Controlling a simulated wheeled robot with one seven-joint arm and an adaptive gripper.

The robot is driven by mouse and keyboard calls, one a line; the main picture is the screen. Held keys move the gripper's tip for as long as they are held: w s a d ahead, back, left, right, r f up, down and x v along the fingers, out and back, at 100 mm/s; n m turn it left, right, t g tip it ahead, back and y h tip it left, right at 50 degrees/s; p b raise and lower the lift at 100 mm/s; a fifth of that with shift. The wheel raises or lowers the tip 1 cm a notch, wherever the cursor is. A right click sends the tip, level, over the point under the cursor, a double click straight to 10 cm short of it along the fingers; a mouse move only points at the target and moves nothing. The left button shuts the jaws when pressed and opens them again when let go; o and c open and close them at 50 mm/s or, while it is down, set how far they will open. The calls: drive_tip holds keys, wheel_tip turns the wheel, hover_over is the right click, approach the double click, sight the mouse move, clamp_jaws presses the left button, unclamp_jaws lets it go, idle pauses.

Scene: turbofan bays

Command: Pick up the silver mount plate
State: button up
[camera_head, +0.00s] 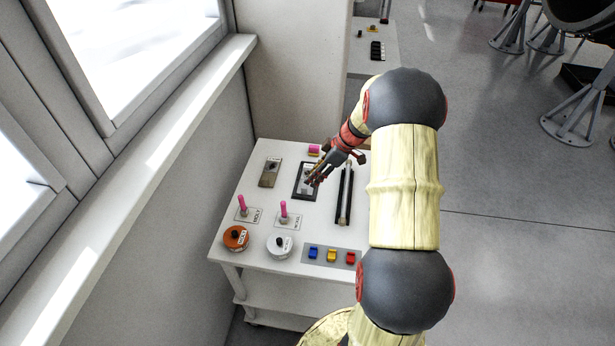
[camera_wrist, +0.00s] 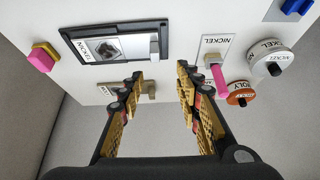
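The silver mount plate (camera_head: 270,172), a small grey-brown plate with a dark spot, lies on the white table left of a black-framed tray. In the wrist view a tan-grey piece (camera_wrist: 147,88), apparently this plate, shows partly beyond and between my fingers. My gripper (camera_head: 314,181) is over the black-framed tray in the head view. In the wrist view my gripper (camera_wrist: 158,82) has its two fingers well apart with nothing held. The black-framed tray (camera_wrist: 80,56) holds a label and a picture of a grey part.
A pink-and-yellow block (camera_wrist: 42,58) sits behind the tray. Pink pegs (camera_head: 242,205), an orange canister (camera_head: 236,238), a white canister (camera_head: 280,245) and a strip of coloured blocks (camera_head: 331,255) stand nearer the front. Dark rods (camera_head: 345,193) lie right. A wall and windowsill border the left.

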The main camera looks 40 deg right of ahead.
sight(305, 187)
drive_tip(key=x, duration=0.2)
drive_tip(key=d+x, duration=0.1)
drive_tip(key=x, duration=0.5)
drive_tip(key=shift+d+f+b, duration=0.1)
drive_tip(key=shift+f+b, duration=0.2)
drive_tip(key=shift+b, duration=0.05)
drive_tip(key=shift+c, duration=1.1)
clamp_jaws()
drive_tip(key=shift+r, duration=0.1)
